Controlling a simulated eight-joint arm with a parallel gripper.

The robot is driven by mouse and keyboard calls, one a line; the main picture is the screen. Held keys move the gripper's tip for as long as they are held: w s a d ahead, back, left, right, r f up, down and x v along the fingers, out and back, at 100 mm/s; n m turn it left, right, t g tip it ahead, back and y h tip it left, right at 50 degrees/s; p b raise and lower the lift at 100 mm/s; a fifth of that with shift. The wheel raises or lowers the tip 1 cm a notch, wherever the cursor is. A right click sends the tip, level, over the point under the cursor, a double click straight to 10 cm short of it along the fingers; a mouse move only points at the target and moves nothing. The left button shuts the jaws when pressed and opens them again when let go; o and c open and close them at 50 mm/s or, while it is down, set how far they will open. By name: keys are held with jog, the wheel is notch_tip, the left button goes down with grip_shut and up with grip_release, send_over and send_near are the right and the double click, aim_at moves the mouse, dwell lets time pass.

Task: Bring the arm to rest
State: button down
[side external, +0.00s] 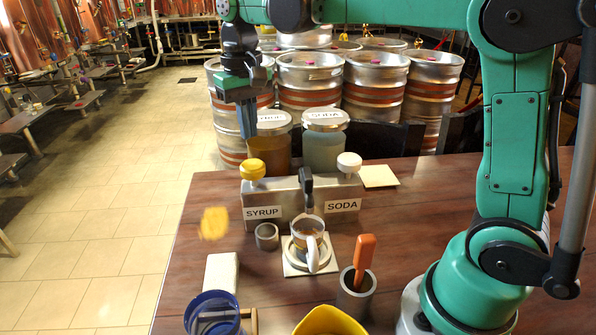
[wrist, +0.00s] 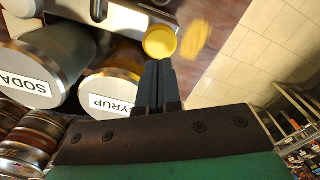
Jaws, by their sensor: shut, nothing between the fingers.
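My gripper (side external: 246,115) is shut and empty, held up in the air at the left of the table, in front of the syrup jar in the side external view. Its closed fingers (wrist: 157,85) also show in the wrist view, pointing toward the yellow knob. The dispenser (side external: 303,197) has a yellow knob (side external: 252,169) on its SYRUP side and a white knob (side external: 349,163) on its SODA side. A cup (side external: 308,238) with brown liquid stands on a round stand under the spout.
Behind the dispenser stand the syrup jar (side external: 270,150) and soda jar (side external: 324,148). In front are a small grey cup (side external: 266,236), a white block (side external: 221,273), a holder (side external: 356,298) with an orange-handled tool, a blue container (side external: 212,312) and a yellow bowl (side external: 330,322). Kegs (side external: 310,82) stand behind.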

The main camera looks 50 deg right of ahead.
aim_at(252, 164)
jog(key=shift+f, duration=0.1)
jog(key=shift+f, duration=2.45)
